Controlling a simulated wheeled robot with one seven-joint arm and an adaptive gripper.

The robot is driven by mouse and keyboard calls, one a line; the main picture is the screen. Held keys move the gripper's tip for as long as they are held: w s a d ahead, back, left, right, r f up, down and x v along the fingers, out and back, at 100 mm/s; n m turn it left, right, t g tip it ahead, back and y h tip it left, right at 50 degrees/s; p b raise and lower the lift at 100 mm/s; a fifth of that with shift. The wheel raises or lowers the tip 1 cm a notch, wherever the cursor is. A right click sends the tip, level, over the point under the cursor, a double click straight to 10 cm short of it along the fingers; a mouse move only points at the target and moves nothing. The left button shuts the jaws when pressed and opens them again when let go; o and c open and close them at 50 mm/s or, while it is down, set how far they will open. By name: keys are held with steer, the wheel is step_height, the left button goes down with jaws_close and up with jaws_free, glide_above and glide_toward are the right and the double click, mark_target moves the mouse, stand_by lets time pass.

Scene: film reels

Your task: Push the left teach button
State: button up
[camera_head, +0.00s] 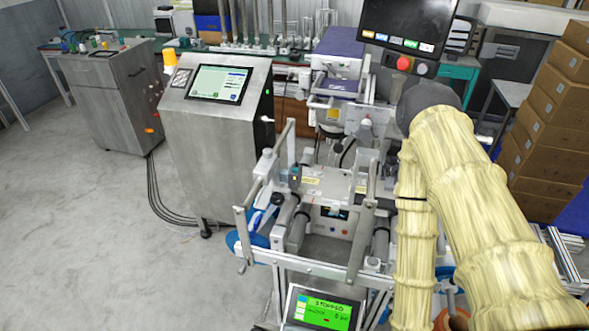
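The film machine (320,185) stands in the middle, with rollers, rails and a white control box. The front of this box carries a small dark display (334,213) and tiny coloured buttons (345,232) below it. I cannot tell which of the small buttons is the left teach button. My arm, in a pale yellow sleeve, fills the right side and bends at a dark grey joint. My gripper is not visible, and the arm covers the machine's right part.
A steel cabinet with a touchscreen (219,83) stands left of the machine, cables running behind it. A black monitor panel (408,24) with a red knob (403,63) is above. Stacked cardboard boxes (550,125) stand right. The grey floor (80,230) at left is clear.

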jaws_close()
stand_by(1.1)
